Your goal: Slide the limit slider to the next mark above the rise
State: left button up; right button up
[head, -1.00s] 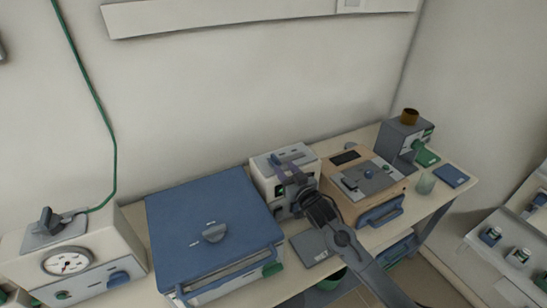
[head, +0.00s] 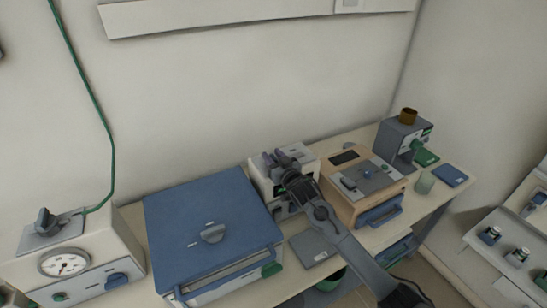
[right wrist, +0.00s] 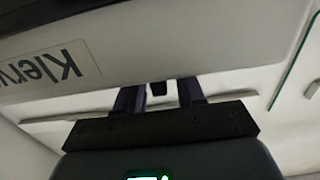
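A small white controller box (head: 260,180) stands between the large blue-lidded furnace and the tan box. My right gripper (head: 283,158) is over its top, hiding much of its top and front. In the right wrist view the two dark fingers (right wrist: 160,95) stand apart. A small dark knob (right wrist: 158,88) shows between them with a gap on each side; it may be the limit slider, but I cannot tell for sure. Scale marks and the rise cannot be made out. My left gripper is not in view.
The blue-lidded furnace (head: 205,215) is close on the left and the tan box (head: 345,205) close on the right. A grey plate (head: 312,249) lies in front. A dial box (head: 100,240) stands at far left. A pale labelled surface (right wrist: 150,45) fills the top of the wrist view.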

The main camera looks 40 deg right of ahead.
aim_at(299, 155)
grip_shut()
jog(key=d, duration=0.3)
jog(key=s+d+p, duration=0.1)
jog(key=d, duration=0.2)
jog(key=d+p, duration=0.1)
jog(key=d, duration=0.2)
jog(key=shift+s+d, duration=0.25)
jog(key=shift+s, duration=0.15)
jog(key=shift+s+d, duration=0.1)
jog(key=shift+d, duration=0.3)
